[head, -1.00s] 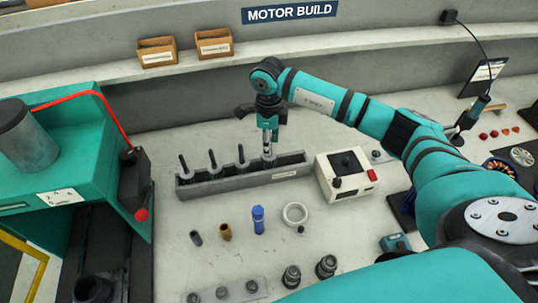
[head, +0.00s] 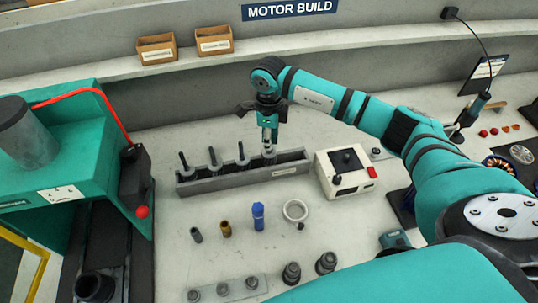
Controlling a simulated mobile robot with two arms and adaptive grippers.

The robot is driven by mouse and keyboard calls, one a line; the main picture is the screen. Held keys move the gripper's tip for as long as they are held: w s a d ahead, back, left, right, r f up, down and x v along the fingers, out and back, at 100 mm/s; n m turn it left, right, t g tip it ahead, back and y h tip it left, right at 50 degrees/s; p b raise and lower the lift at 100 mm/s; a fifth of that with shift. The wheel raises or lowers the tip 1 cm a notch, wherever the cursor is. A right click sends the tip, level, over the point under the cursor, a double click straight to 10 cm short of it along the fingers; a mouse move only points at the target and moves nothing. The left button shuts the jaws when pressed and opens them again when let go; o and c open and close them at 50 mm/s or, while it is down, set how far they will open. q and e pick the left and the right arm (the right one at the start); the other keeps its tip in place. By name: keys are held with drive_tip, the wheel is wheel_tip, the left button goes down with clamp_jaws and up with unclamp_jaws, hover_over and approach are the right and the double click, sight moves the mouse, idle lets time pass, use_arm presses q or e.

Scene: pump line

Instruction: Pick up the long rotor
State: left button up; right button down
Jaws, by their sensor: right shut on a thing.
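Several dark rotors with upright shafts stand in a row in a long grey rack (head: 222,184). Three of them, the left rotor (head: 184,162), the second rotor (head: 214,158) and the third rotor (head: 242,154), show clear of my gripper. My right gripper (head: 269,147) points down at the rack's right part and is shut on the shaft of the rightmost rotor (head: 270,155). That rotor's lower part is hidden in the rack. I cannot tell by sight whether it is the longest. My left gripper is not in view.
In front lie a blue part (head: 258,217), a brass sleeve (head: 226,229) and a white ring (head: 295,211). A teal press (head: 70,150) stands at the left.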

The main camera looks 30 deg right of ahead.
drive_tip(key=shift+w+r, duration=0.1)
wheel_tip(320, 180, up, 9)
drive_tip(key=b, duration=0.2)
drive_tip(key=shift+b, duration=0.4)
drive_tip(key=shift+r, duration=0.45)
